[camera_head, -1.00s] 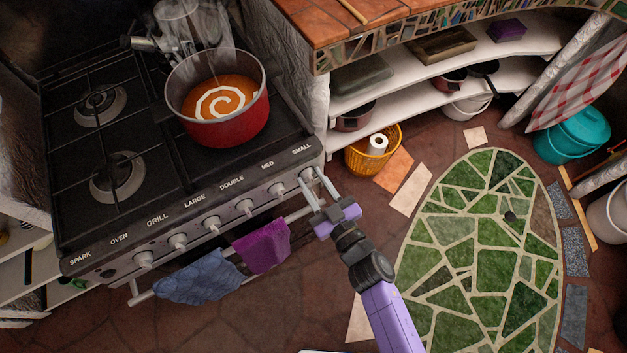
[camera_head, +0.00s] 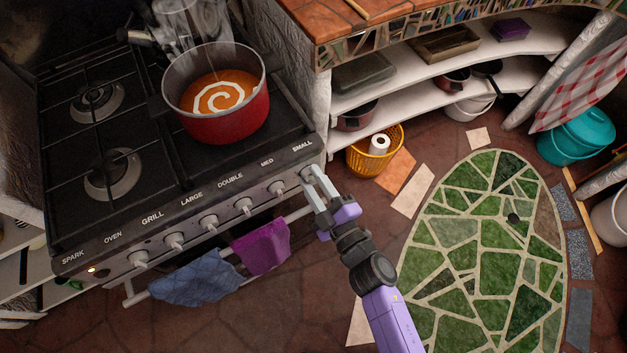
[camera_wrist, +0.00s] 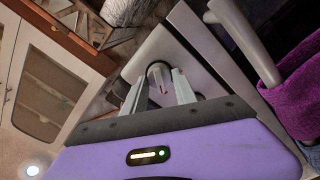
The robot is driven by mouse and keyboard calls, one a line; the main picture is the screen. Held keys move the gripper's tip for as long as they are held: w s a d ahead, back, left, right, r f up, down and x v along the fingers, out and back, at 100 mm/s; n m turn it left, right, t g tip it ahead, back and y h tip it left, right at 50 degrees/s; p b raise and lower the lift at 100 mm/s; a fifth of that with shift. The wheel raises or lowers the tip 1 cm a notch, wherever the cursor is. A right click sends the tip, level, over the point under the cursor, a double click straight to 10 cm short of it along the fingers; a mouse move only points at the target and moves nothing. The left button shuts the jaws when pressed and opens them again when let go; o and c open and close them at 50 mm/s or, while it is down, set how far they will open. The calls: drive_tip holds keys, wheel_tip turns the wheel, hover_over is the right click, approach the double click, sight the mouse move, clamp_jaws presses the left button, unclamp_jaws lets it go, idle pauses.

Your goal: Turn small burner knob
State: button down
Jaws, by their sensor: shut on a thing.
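The small burner knob (camera_head: 306,173) is the rightmost knob on the stove's front panel, under the word SMALL. My gripper (camera_head: 315,180) reaches it from the front, with its two fingers on either side of the knob and shut on it. In the wrist view the round knob (camera_wrist: 157,74) shows a small red mark and sits between the two grey fingertips (camera_wrist: 160,86). The fingers hide part of the knob in the head view.
A red pot (camera_head: 222,118) of orange soup stands on the right rear of the stove. Purple (camera_head: 262,247) and blue (camera_head: 195,278) towels hang on the oven rail, left of my gripper. A yellow basket (camera_head: 362,160) stands right of the stove.

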drive_tip(key=shift+n, duration=0.5)
drive_tip(key=c, duration=1)
unclamp_jaws()
drive_tip(key=v, duration=0.8)
clamp_jaws()
